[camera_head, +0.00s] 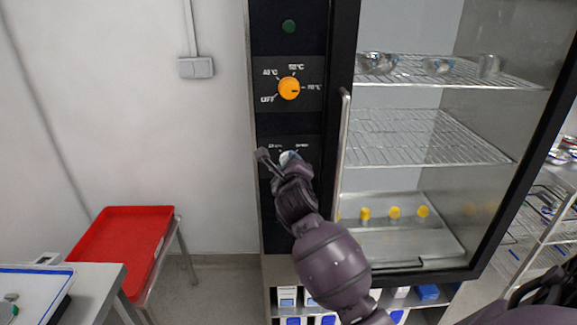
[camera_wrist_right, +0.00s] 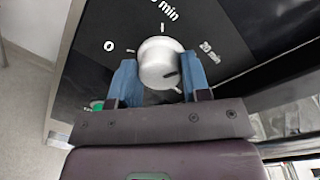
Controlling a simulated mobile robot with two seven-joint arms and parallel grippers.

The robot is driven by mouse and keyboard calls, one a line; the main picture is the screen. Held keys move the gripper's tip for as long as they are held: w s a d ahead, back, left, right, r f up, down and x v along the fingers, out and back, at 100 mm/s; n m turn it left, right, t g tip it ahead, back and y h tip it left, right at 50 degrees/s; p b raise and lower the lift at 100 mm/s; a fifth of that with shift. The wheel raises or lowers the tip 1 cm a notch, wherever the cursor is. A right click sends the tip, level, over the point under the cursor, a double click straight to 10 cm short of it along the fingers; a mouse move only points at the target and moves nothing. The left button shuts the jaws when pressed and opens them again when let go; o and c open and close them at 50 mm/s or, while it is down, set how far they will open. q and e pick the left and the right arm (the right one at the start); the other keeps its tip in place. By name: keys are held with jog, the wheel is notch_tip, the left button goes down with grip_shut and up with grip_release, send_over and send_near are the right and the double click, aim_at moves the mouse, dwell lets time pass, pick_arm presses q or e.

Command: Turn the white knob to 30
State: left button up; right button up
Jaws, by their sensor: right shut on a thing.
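The white knob (camera_wrist_right: 158,62) sits on a black control panel in the right wrist view. Marks around it read 0 at left, a partly cut-off minutes label at top and 20 min at right. A dark mark on the knob lies toward its lower right. My right gripper (camera_wrist_right: 158,76) has its blue fingers on either side of the knob and is shut on it. In the head view the white knob (camera_head: 288,157) is mostly hidden behind my right gripper (camera_head: 280,161). No 30 label is readable. My left gripper is not in view.
An orange temperature knob (camera_head: 289,89) is above, its dark mark toward the right-hand label, with a green button (camera_head: 289,26) higher up. A glass door with a vertical handle (camera_head: 341,150) stands close right of my gripper. A red tray (camera_head: 120,250) is at lower left.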

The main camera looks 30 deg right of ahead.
pick_arm(q)
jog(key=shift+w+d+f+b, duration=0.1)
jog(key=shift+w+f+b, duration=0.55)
jog(key=shift+b, duration=0.85)
pick_arm(e)
jog(key=shift+s+d+f+m+t+h, duration=0.1)
jog(key=shift+m+t, duration=0.05)
jog(key=shift+m, duration=2.95)
jog(key=shift+w+d+f+m+t+h, duration=0.1)
jog(key=shift+m+t, duration=0.1)
jog(key=shift+m, duration=2.9)
jog(key=shift+s+f+m+t+h, duration=0.1)
jog(key=shift+m+t, duration=0.05)
jog(key=shift+m, duration=2.95)
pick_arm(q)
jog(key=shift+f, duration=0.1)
pick_arm(e)
jog(key=o, duration=0.8)
jog(key=shift+r, duration=0.1)
jog(key=shift+o, duration=0.6)
jog(key=shift+r, duration=0.1)
